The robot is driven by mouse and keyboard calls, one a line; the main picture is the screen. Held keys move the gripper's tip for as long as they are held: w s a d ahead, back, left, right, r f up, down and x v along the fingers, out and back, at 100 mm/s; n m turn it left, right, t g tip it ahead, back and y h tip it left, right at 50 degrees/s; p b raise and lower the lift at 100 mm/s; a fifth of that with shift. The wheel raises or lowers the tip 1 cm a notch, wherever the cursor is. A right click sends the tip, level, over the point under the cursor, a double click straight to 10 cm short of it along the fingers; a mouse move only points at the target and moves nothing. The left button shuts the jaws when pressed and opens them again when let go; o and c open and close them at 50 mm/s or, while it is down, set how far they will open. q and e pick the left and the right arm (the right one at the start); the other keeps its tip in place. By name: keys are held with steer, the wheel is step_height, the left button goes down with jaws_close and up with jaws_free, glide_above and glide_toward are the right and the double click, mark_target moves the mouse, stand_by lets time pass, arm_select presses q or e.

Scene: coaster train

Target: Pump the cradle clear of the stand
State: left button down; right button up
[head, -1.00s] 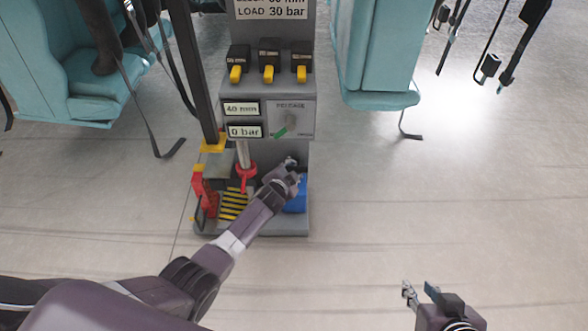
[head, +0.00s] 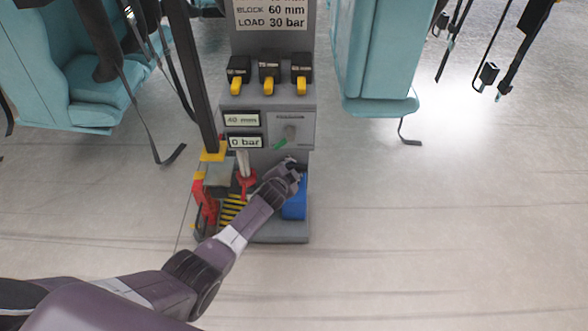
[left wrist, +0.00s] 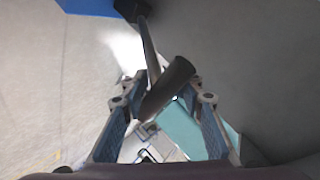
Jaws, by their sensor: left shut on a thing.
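My left gripper (head: 293,167) reaches across to the grey stand (head: 270,104), just above a blue block (head: 294,207) on its base. In the left wrist view it is shut on the dark cylindrical grip of a pump handle (left wrist: 168,86). A thin rod runs from that grip to a black block at the top. The displays read 40 mm (head: 243,119) and 0 bar (head: 245,142). A green release lever (head: 280,144) sits beside them. A metal rod with a red collar (head: 246,178) stands left of my gripper. I cannot tell which part is the cradle. My right gripper is out of view.
A red bracket (head: 204,200) and a yellow-black striped plate (head: 232,210) sit on the base's left side, partly behind my arm. Teal seats (head: 378,60) with hanging straps flank the stand. The floor (head: 450,220) to the right is clear.

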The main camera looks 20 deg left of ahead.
arm_select(q)
steer(key=shift+w+a+r, duration=0.4)
steer(key=shift+r, duration=0.1)
steer(key=c, duration=1.7)
jaws_free()
steer(key=shift+o, duration=1.2)
steer(key=shift+s+f, duration=0.1)
steer(key=shift+s+d+f, duration=0.1)
steer(key=shift+s, duration=0.1)
steer(key=v, duration=1.2)
